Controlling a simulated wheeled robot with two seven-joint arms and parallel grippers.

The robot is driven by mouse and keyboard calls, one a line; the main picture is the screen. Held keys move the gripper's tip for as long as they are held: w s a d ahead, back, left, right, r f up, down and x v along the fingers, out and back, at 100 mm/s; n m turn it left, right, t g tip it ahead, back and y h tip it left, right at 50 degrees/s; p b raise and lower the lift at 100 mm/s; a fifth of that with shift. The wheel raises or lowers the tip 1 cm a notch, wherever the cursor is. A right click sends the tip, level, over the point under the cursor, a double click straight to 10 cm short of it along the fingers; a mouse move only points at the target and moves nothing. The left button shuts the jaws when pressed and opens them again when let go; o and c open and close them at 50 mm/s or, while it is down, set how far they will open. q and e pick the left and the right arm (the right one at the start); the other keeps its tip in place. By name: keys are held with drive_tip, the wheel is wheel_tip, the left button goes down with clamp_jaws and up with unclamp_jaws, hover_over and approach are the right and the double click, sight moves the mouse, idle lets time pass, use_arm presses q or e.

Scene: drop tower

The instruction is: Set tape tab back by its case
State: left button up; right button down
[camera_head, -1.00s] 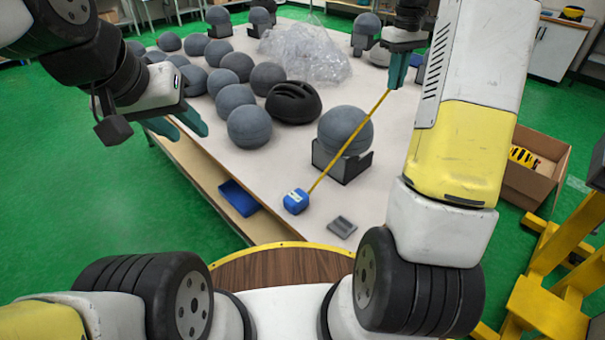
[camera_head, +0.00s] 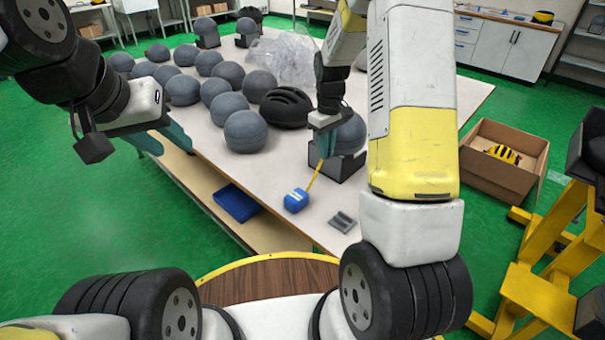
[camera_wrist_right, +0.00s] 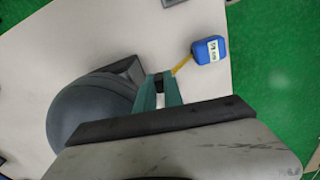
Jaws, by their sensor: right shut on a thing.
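The blue tape case (camera_head: 296,200) sits near the front edge of the table; it also shows in the right wrist view (camera_wrist_right: 208,49). A short length of yellow tape (camera_head: 316,177) runs from it up to my right gripper (camera_head: 325,150), which is shut on the tape's end. In the right wrist view the yellow tape (camera_wrist_right: 182,65) spans the small gap between case and fingertips (camera_wrist_right: 163,84); the tab itself is hidden between the fingers. My left gripper (camera_head: 165,142) is open and empty, out beyond the table's left edge.
A grey headform ball (camera_head: 350,137) in a dark stand is right behind my right gripper. A black helmet (camera_head: 286,107) and several grey balls (camera_head: 245,131) cover the table's left. A small grey block (camera_head: 342,222) lies right of the case. A cardboard box (camera_head: 500,175) stands at right.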

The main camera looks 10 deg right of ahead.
drive_tip(key=a+f+n, duration=0.1)
drive_tip(key=a+f, duration=0.2)
hover_over(314, 192)
wheel_tip(314, 192, down, 6)
drive_tip(key=shift+s+r, duration=0.1)
drive_tip(key=shift+r, duration=0.1)
drive_tip(key=shift+f, duration=2.1)
drive_tip(key=shift+f, duration=0.15)
drive_tip(key=c, duration=1.5)
unclamp_jaws()
drive_tip(key=shift+o, duration=0.2)
